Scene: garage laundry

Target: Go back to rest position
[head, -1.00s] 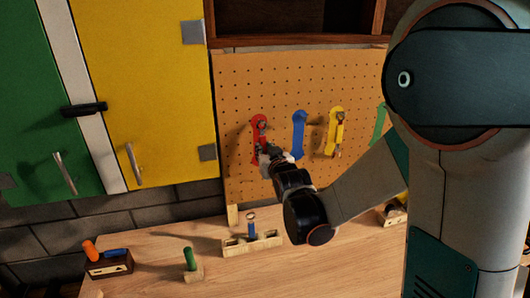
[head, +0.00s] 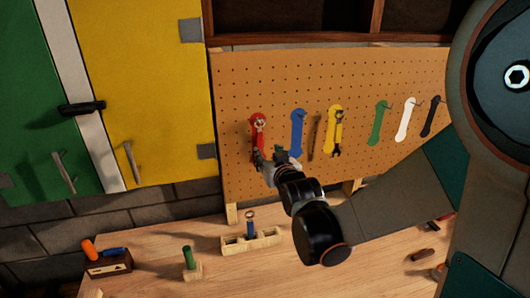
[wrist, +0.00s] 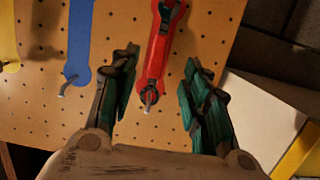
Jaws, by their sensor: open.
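My gripper (head: 268,158) is in front of the pegboard (head: 232,90), just below the red wrench shape (head: 257,131). In the wrist view my gripper (wrist: 157,85) is open and empty, with its two green-padded fingers apart. The red wrench shape (wrist: 154,62) shows between and beyond them, with a wrench on it and a hook near its lower end. My arm reaches in from the right in the head view.
Blue (head: 297,128), yellow (head: 334,118), green (head: 378,120), white (head: 405,119) and black shapes hang along the pegboard. Below, the wooden workbench (head: 320,280) holds a wooden block rack (head: 235,244), a green-handled tool (head: 188,256) and an orange-handled hammer (head: 89,249).

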